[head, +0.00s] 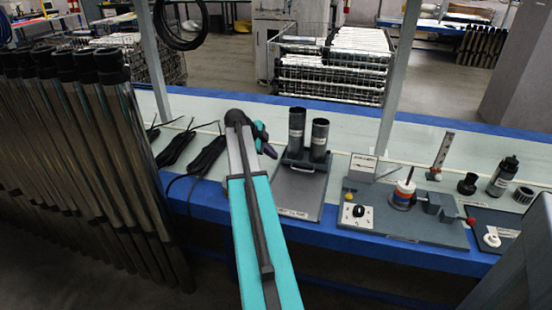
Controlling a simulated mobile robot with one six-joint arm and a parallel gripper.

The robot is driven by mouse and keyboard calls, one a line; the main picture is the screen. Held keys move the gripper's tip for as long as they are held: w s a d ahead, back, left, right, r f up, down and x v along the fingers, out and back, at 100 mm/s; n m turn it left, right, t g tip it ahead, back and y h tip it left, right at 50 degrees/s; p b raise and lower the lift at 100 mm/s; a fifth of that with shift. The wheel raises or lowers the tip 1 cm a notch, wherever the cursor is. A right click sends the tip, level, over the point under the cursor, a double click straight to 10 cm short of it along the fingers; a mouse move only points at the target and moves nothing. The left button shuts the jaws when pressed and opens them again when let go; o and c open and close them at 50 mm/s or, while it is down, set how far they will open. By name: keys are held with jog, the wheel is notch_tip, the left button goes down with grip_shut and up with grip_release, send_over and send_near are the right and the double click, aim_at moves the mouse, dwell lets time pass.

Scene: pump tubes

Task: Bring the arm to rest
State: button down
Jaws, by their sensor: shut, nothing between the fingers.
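My arm (262,235), teal and dark grey, reaches up from the bottom middle over the blue front edge of the bench. Its far end is a dark joint, with a teal wrist part just right of it. My gripper (269,151) shows small and dark there, pointing down and right, shut and empty. It is seen above the bench, left of two dark upright tubes (296,130) (319,138) on a grey plate (300,192). The fingers are too small to see in detail.
Long dark tubes (110,150) stand in a row at the left. Black cable bundles (205,155) lie on the bench (350,165). A grey fixture board (400,222) with small parts and a black bottle (503,176) are at the right. A grey post (398,75) rises behind.

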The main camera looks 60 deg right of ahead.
jog(key=shift+w+a+r, duration=0.1)
jog(key=shift+a+r, duration=0.05)
dwell(0.3)
jog(key=shift+r, duration=0.1)
